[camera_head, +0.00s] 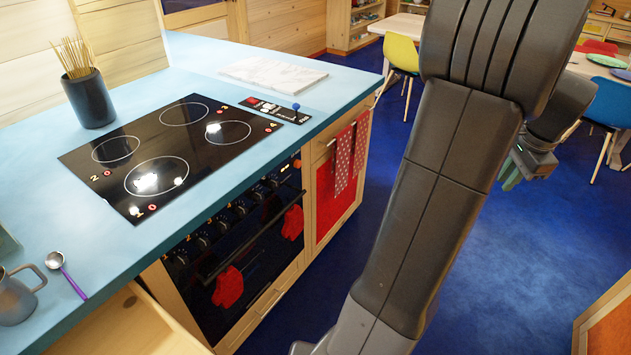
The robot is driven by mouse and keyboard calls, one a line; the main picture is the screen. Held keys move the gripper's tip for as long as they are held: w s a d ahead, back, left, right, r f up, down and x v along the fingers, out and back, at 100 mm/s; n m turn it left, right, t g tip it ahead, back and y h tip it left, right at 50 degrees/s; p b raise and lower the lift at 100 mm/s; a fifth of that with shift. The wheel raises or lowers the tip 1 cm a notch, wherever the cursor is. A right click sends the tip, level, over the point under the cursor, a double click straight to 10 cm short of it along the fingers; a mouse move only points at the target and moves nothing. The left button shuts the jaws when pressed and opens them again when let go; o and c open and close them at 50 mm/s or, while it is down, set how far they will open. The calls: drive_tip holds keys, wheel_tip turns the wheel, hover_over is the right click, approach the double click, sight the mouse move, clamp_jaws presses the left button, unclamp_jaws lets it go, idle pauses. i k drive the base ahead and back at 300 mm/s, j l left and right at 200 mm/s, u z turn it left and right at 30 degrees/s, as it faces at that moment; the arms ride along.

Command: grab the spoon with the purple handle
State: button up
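The spoon with the purple handle (68,274) lies on the light blue counter at the lower left. Its metal bowl points away from me, and its purple handle reaches toward the counter's front edge. My gripper (512,178) is at the right, over the blue floor and far from the spoon. It is partly hidden by my arm. Greenish fingertips show, but I cannot tell whether they are open or shut.
A grey metal mug (14,300) stands just left of the spoon. A black cooktop (165,150), a dark holder with sticks (90,100) and a marble board (273,73) are farther along the counter (60,205). Below is an oven (245,255). Chairs stand at the back right.

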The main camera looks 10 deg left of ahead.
sight(54, 259)
drive_tip(key=i+j+u, duration=0.1)
drive_tip(key=i+u, duration=0.6)
drive_tip(key=u, duration=0.15)
drive_tip(key=i+l+u, duration=0.15)
drive_tip(key=i+u, duration=0.35)
drive_tip(key=u, duration=3.3)
